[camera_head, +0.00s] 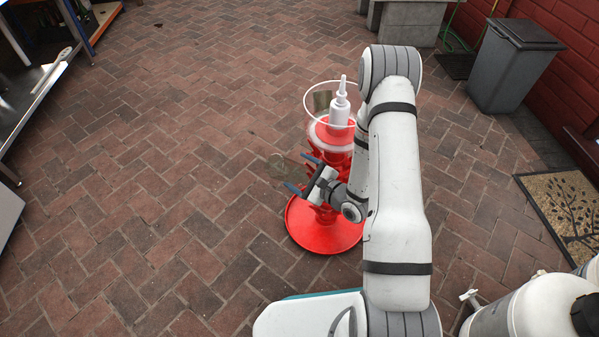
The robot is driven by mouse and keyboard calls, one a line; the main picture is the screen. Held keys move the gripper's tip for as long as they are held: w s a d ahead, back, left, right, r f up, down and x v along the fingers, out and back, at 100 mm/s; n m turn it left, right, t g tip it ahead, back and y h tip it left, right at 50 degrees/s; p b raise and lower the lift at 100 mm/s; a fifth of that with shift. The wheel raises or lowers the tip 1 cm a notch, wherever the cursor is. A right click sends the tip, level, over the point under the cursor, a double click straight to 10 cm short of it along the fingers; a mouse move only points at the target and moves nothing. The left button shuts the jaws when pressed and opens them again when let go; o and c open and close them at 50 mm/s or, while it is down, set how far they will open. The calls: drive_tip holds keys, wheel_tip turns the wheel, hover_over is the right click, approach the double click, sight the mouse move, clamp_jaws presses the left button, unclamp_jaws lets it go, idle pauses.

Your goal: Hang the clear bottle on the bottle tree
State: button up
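The red bottle tree (325,236) stands upright on the brick paving, with a round base, a stack of pegs and a white squeeze bottle (340,108) with a pointed nozzle on top. The clear bottle (277,167) shows only as a faint, see-through round outline just left of the tree. My gripper (302,171) is in front of the tree's left side, its blue fingers apart and pointing left toward this outline. The clear bottle's neck is hard to make out. I cannot tell whether the fingers touch the bottle or whether it touches a peg. My arm hides the tree's right side.
A clear ring or bowl rim (306,92) surrounds the tree's top. A grey bin (512,68) and a doormat (565,212) are at right. A white container (525,308) stands at lower right. A metal bench (28,85) is at left. Paving left of the tree is clear.

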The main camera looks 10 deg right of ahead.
sight(305, 176)
drive_tip(key=shift+o, duration=0.6)
drive_tip(key=shift+d, duration=0.1)
drive_tip(key=p+v, duration=0.2)
drive_tip(key=v, duration=0.4)
drive_tip(key=shift+v, duration=0.85)
